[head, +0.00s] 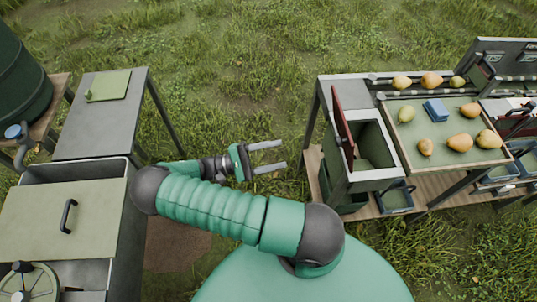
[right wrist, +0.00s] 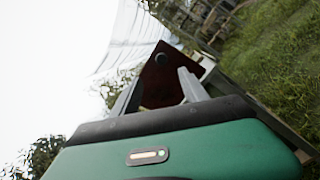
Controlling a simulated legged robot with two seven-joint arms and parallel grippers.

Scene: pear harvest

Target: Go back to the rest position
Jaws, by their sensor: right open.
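My right gripper (head: 281,155) is open and empty in the head view, over the grass between the two work areas. Its fingers point right, toward the grey box (head: 375,183), but stay apart from it. In the right wrist view the two fingers of my right gripper (right wrist: 158,82) stand apart with nothing between them. A dark red panel (right wrist: 165,75) shows beyond them. My right arm's green sleeve crosses the lower middle of the head view. My left gripper is not in view.
A dark red flap (head: 343,125) stands up on the box. Several pears (head: 459,142) and a blue block (head: 436,110) lie on a tray (head: 410,145) at right. A grey table (head: 100,125) and lidded bin (head: 62,225) stand left.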

